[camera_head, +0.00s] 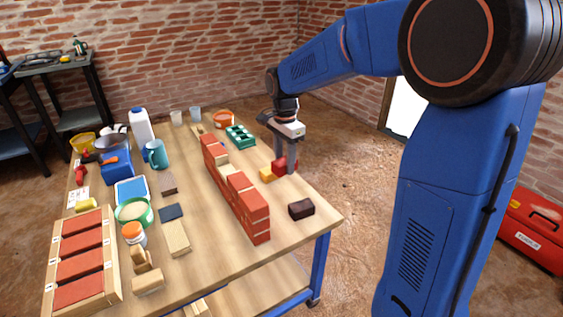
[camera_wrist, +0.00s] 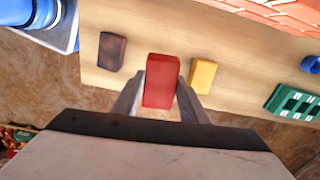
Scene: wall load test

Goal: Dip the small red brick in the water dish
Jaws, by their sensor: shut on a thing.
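My gripper (camera_head: 285,165) is at the right side of the table, pointing down, and shut on the small red brick (camera_head: 279,167). In the wrist view the red brick (camera_wrist: 161,82) sits between the two fingertips (camera_wrist: 161,92). I cannot tell whether its underside touches the table. A shallow white-edged dish with a flat blue surface (camera_head: 131,191) lies on the left part of the table, across the brick wall from my gripper. It looks like the water dish, but I cannot be sure.
A low red brick wall (camera_head: 248,203) runs along the table. A yellow block (camera_head: 267,175) and dark brown block (camera_head: 301,209) lie near my gripper; a green tray (camera_head: 240,136) stands behind.

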